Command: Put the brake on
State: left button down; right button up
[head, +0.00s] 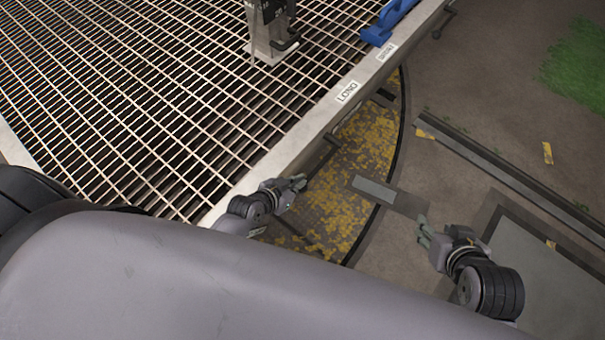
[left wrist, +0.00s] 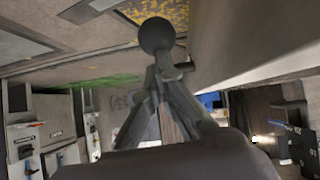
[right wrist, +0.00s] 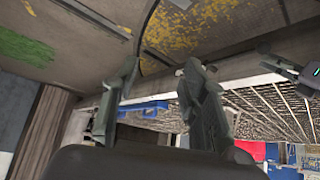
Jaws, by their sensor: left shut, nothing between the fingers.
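A dark round knob (left wrist: 155,34) shows in the left wrist view, just beyond my left fingertips. A thin dark lever (head: 326,153) sticks out from the side of the pale edge beam in the head view; I cannot tell whether it carries that knob. No brake label is readable. My left gripper (head: 299,183) is beside the beam, close to the lever; it also shows in the left wrist view (left wrist: 162,75), fingers together and empty. My right gripper (head: 424,232) is over the floor at right, away from the beam. Its fingers are apart and empty in the right wrist view (right wrist: 160,75).
The pale beam (head: 310,128) bears a LONG label (head: 347,92) and edges a metal grating (head: 150,90). A grey post with a dark handle (head: 268,30) stands on the grating. A blue part (head: 388,22) sits farther along the beam. Open floor (head: 470,85) lies to the right.

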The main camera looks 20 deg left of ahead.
pick_arm(q)
jog(key=shift+s+a+f, duration=0.1)
jog(key=shift+s+f, duration=0.1)
jog(key=shift+f, duration=0.8)
pick_arm(e)
jog(key=shift+w+a+r+t, duration=0.3)
jog(key=shift+w+r+t, duration=0.15)
jog(key=shift+w, duration=0.35)
jog(key=shift+w+a+r+t, duration=0.25)
jog(key=shift+w+r+t, duration=0.2)
jog(key=shift+w, duration=0.3)
jog(key=s+d+f+g+h+p, duration=0.1)
jog(key=s+d+f+g+p, duration=0.15)
jog(key=s+g+p, duration=0.6)
pick_arm(q)
jog(key=w+r+b+v, duration=0.1)
jog(key=v, duration=1.2)
pick_arm(e)
notch_tip(320, 180, down, 12)
jog(key=s+t, duration=0.1)
jog(key=t, duration=0.1)
jog(key=shift+s+r, duration=0.15)
jog(key=shift+s, duration=0.05)
pick_arm(q)
jog(key=shift+r, duration=0.15)
pick_arm(e)
jog(key=shift+a, duration=0.1)
